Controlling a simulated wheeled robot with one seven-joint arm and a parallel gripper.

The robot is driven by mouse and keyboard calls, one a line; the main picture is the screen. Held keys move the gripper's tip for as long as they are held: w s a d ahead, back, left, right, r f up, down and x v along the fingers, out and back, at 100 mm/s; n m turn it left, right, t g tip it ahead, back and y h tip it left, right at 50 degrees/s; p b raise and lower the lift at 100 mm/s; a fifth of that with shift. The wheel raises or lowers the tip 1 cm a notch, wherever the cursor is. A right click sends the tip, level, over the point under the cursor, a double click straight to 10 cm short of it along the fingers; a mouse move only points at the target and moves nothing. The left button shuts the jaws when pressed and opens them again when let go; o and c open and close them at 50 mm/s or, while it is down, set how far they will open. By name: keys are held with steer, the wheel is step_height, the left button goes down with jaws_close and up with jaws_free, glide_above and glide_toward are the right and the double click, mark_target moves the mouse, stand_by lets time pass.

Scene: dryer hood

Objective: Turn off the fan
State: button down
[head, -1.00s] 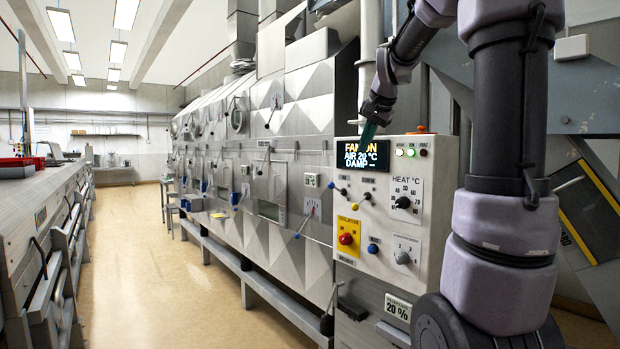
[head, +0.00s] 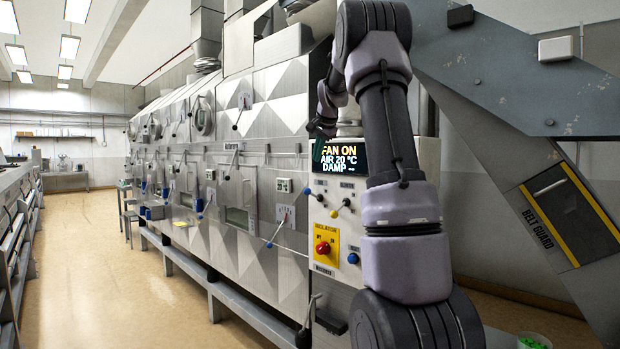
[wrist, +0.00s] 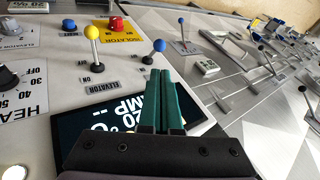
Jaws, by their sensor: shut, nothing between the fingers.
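The control panel (head: 325,240) has a display (head: 340,157) reading FAN ON, AIR 20 °C, DAMP. Below the display are a blue-ball lever (head: 319,197) and a yellow-ball lever (head: 334,213). In the wrist view, the blue-ball lever (wrist: 160,45) stands just beyond my fingertips, and the yellow-ball lever (wrist: 92,33) is to its left, near an ELEVATOR label. The blue lever's own label is not readable. My gripper (head: 316,130) is at the display's top left edge; its green fingers (wrist: 167,74) are shut and empty, apart from both levers.
A red isolator knob (head: 322,248) on a yellow plate and a blue button (head: 353,258) sit lower on the panel. A long blue-tipped lever (head: 276,234) projects from the dryer. My arm hides the panel's right side. Floor (head: 130,290) at left is clear.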

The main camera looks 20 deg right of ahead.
mark_target(306, 189)
steer(key=a+x, duration=0.1)
steer(key=x, duration=1.2)
steer(key=shift+w+d+f, duration=0.2)
steer(key=shift+d+f, duration=0.1)
steer(key=shift+d, duration=0.25)
steer(key=shift+a, duration=0.1)
steer(key=shift+s+a+f+n+t+h, duration=0.15)
steer(key=shift+a+f+n+t+h, duration=0.15)
steer(key=shift+a+f+h, duration=0.2)
steer(key=shift+s+a+f+n+t+h, duration=0.15)
steer(key=shift+a+f+n+t+h, duration=0.2)
steer(key=shift+f+h, duration=0.35)
step_height(306, 189, down, 8)
steer(key=shift+s+a+r, duration=0.15)
steer(key=shift+a+r, duration=0.05)
steer(key=shift+r, duration=0.05)
steer(key=shift+r, duration=0.1)
stand_by(0.6)
